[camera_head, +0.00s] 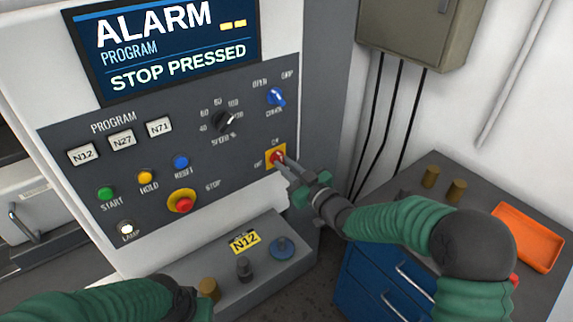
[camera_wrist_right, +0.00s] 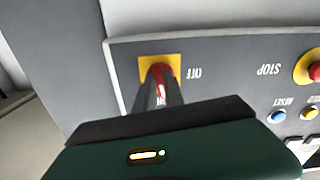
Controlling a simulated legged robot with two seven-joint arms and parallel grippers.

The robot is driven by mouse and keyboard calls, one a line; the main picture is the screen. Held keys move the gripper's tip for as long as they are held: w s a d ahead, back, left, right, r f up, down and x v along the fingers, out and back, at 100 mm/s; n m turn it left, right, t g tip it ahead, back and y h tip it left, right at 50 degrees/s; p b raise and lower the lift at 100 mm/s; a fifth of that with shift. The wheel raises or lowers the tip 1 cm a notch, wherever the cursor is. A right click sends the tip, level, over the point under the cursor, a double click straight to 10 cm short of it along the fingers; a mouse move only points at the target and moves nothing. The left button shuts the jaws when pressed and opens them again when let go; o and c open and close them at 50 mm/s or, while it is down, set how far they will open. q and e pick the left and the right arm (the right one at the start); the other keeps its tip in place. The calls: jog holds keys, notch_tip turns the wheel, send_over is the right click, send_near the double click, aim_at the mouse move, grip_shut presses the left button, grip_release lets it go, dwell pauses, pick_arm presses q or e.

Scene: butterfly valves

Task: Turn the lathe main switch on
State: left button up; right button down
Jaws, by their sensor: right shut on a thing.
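The lathe main switch (camera_head: 277,157) is a red knob on a yellow square plate at the lower right of the dark control panel. Lettering marks ON above it and OFF to its left. My right gripper (camera_head: 284,163) is at the switch with its fingers shut on the red knob. In the right wrist view the main switch (camera_wrist_right: 161,74) shows upside down, with the gripper fingers (camera_wrist_right: 158,92) on either side of it. The fingers hide part of the knob, and its exact angle is hard to read. My left arm (camera_head: 95,302) enters at the bottom left; its fingertips are not clearly seen.
The screen (camera_head: 165,45) reads ALARM, STOP PRESSED. A red stop button (camera_head: 183,202) on a yellow collar sits left of the switch. A blue chuck knob (camera_head: 276,97) is above it. A blue cabinet with an orange tray (camera_head: 528,236) stands at right.

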jog(key=shift+r+m, duration=0.15)
jog(key=shift+m, duration=0.65)
jog(key=shift+r, duration=0.1)
jog(key=c, duration=1.6)
grip_release()
jog(key=shift+w, duration=0.1)
jog(key=shift+o, duration=0.8)
jog(key=shift+f, duration=0.2)
jog(key=b+v, duration=0.1)
jog(key=v, duration=1.5)
jog(key=shift+s+d+b, duration=0.25)
jog(key=shift+s+b, duration=0.05)
